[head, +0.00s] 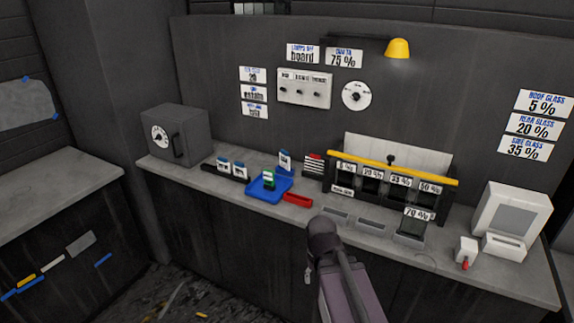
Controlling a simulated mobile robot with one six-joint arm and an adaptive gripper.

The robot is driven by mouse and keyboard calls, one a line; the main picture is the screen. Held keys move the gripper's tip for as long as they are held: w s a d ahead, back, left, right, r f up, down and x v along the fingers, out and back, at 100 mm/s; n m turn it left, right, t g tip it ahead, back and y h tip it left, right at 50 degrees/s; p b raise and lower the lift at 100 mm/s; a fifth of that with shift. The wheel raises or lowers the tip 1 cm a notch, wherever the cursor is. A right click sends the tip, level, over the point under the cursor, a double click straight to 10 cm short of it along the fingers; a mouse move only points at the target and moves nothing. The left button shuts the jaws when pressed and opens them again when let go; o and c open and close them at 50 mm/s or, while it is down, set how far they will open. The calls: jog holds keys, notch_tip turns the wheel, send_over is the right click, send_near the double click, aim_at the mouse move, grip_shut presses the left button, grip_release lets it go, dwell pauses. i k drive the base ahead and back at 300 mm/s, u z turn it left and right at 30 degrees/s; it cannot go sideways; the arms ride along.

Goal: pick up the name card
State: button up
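Small white cards with blue tops stand on the bench: one pair, a left card (223,163) and a right card (239,169), sits in a dark holder (226,174). Another such card (285,160) stands at the back of a blue tray (258,191). I cannot read their print, so I cannot tell which is the name card. My arm rises from the bottom middle, in front of the bench. My gripper's fingers cannot be made out.
A yellow-topped rack (392,167) of labelled slots, a grey safe (175,136) and a white machine (512,215) stand on the bench. Another counter (50,185) is at left.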

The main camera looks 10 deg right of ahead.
aim_at(285, 159)
jog(key=u, duration=0.05)
jog(key=i, duration=1.15)
jog(key=u, duration=0.5)
